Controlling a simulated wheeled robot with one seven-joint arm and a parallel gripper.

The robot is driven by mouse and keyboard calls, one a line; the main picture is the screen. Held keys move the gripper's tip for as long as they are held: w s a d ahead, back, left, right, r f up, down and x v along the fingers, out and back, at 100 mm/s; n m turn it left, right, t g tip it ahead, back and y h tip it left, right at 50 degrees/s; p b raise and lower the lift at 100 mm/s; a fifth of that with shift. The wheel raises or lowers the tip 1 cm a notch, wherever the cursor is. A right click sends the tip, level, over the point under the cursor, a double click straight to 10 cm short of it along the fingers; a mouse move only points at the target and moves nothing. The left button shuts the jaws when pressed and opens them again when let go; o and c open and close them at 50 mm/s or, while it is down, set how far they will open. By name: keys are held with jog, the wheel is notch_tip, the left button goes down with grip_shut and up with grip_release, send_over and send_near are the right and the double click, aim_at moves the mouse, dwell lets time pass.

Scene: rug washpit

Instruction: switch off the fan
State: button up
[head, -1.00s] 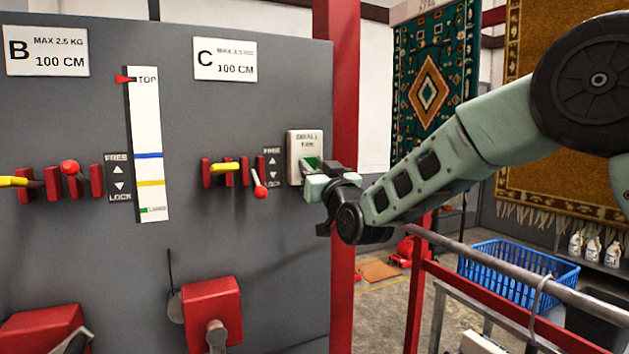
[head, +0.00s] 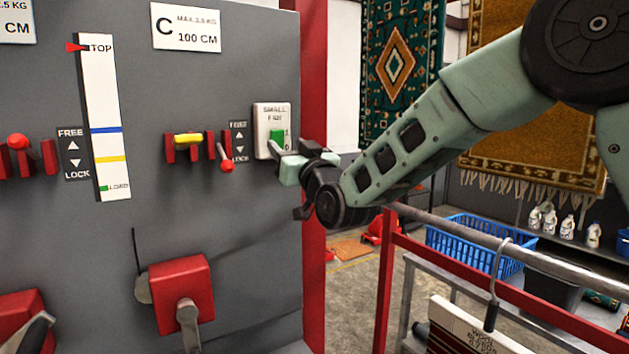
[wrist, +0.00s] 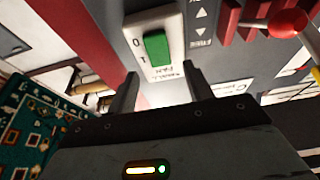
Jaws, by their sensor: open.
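The fan switch is a white plate (head: 269,117) marked SMALL FAN, at the right edge of the grey panel. Its green rocker (head: 277,139) is partly hidden by my gripper in the head view. In the wrist view the green rocker (wrist: 157,47) shows on the white plate (wrist: 172,71), with O and I marks beside it. My gripper (wrist: 160,78) is open and empty, its two fingers apart and pointing towards the switch. In the head view my gripper (head: 281,158) is close in front of the rocker's lower part. I cannot tell whether it touches.
Left of the switch is a red bracket with a yellow bar (head: 188,139) and a red-knobbed lever (head: 226,163). A red crank box (head: 181,293) is below. A red post (head: 314,230) and metal rail (head: 500,255) stand at right; a blue basket (head: 470,243) is behind.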

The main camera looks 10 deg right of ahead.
jog(key=b+v, duration=0.4)
jog(key=v, duration=0.9)
jog(key=shift+s, duration=0.35)
jog(key=shift+f, duration=0.1)
